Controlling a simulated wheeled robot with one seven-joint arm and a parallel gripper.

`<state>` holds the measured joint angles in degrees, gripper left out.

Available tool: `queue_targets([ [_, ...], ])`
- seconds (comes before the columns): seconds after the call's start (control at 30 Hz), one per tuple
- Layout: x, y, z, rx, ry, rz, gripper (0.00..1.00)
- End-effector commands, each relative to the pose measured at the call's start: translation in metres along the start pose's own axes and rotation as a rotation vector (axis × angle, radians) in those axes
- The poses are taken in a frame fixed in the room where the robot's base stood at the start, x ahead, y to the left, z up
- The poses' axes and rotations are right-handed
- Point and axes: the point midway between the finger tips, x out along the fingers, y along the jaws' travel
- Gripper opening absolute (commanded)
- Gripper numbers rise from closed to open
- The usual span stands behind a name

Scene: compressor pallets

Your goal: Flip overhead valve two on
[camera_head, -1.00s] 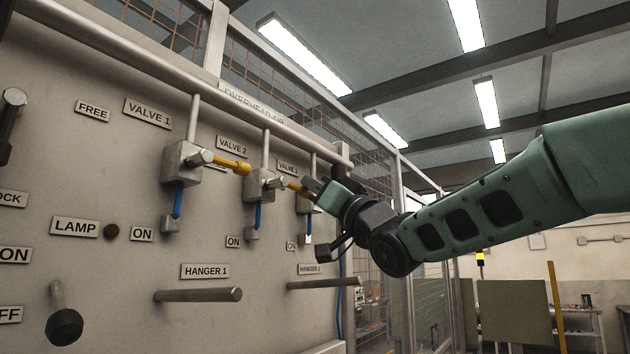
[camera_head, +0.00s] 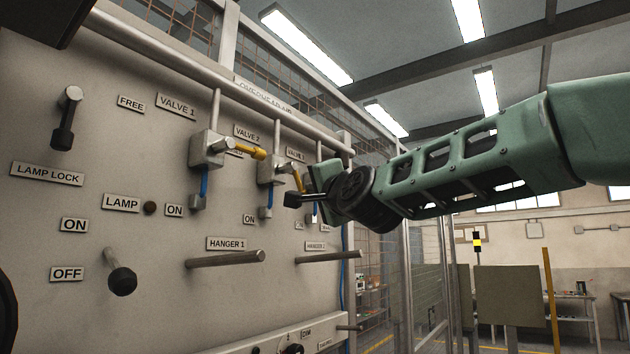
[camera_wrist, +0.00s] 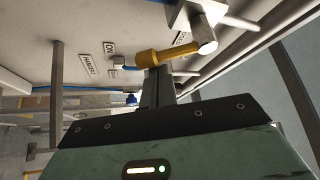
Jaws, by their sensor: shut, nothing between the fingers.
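Valve two (camera_head: 271,170) is a grey metal block on the panel under the VALVE 2 label (camera_head: 247,133). Its yellow lever (camera_head: 298,181) slants down and to the right from its hub. My gripper (camera_head: 292,199) is just below the lever's end, pointing left toward the panel; its fingers are shut and empty. In the wrist view the yellow lever (camera_wrist: 160,56) points away from its silver hub, toward the ON label (camera_wrist: 109,47). The dark fingers (camera_wrist: 157,88) are right beside the lever; contact is hard to tell.
Valve one (camera_head: 206,149), with its yellow lever pointing right, is to the left. Valve three is mostly hidden behind my gripper. Hanger pegs (camera_head: 226,259) stick out below. A lamp-lock handle (camera_head: 66,118) is at the left. Open room lies right of the panel.

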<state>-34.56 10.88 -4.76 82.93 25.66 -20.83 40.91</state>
Motion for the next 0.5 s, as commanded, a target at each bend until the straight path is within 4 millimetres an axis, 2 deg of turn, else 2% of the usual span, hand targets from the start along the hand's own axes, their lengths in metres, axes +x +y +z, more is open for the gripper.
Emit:
queue_targets([
  [0.03, 0.001, -0.006, 0.001, 0.037, -0.005, 0.024, 0.0],
  [0.33, -0.006, -0.003, 0.01, 0.226, -0.004, 0.152, 0.0],
  [0.5, -0.009, -0.001, 0.015, 0.219, -0.003, 0.15, 0.0],
])
